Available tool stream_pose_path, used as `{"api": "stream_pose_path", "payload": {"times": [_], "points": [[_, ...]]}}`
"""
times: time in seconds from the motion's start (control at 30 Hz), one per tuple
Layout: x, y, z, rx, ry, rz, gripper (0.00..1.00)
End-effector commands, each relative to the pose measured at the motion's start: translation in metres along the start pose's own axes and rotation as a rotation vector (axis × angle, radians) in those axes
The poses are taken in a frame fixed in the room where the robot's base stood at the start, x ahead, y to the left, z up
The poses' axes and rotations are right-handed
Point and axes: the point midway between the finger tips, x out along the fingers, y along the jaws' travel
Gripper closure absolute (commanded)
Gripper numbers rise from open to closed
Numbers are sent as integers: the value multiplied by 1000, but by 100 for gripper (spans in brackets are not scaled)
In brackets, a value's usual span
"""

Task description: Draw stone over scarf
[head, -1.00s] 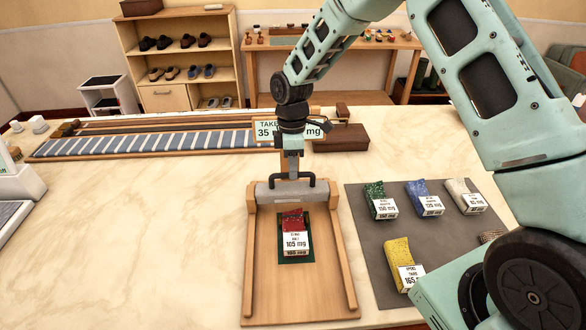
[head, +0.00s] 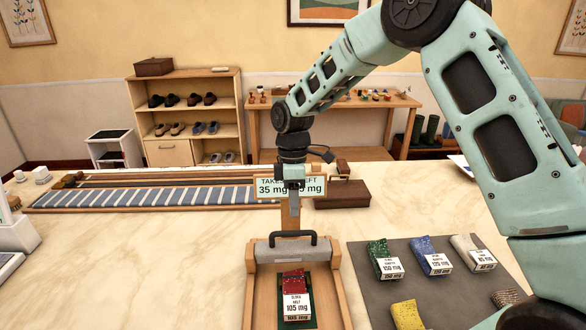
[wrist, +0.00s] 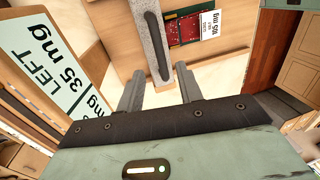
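The stone (head: 283,252) is a grey bar with a black handle, lying across the far end of a wooden tray (head: 255,305). A red folded piece (head: 293,281), apparently the scarf, lies in the tray on a dark green patch with a white 105 mg label. The stone is beyond it, not on it. My gripper (head: 293,190) is above the stone's handle, apart from it. In the wrist view my gripper (wrist: 159,90) has its two fingers spread with nothing between them. The stone (wrist: 146,30) and the red piece (wrist: 188,28) show beyond the fingertips.
A dark mat (head: 385,285) right of the tray holds several labelled cloth pieces. A sign (head: 268,187) stands behind my gripper, partly hidden by it. A long striped rack (head: 150,196) and a brown box (head: 342,194) are behind.

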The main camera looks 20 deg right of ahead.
Motion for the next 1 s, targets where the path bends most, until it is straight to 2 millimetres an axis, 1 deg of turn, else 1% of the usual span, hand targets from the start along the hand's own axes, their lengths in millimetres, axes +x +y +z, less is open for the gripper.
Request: {"api": "stream_pose_path", "payload": {"times": [0.03,0.1,0.3,0.4,0.5,0.7,1.0], "points": [[-12,2,-1,0,3,6,64],[-28,1,-1,1,4,5,64],[-72,1,0,2,3,4,64],[-88,1,0,2,2,3,64],[-100,1,0,1,2,3,64],[-108,0,0,1,1,0,64],[-108,-1,0,-4,8,-1,64]]}}
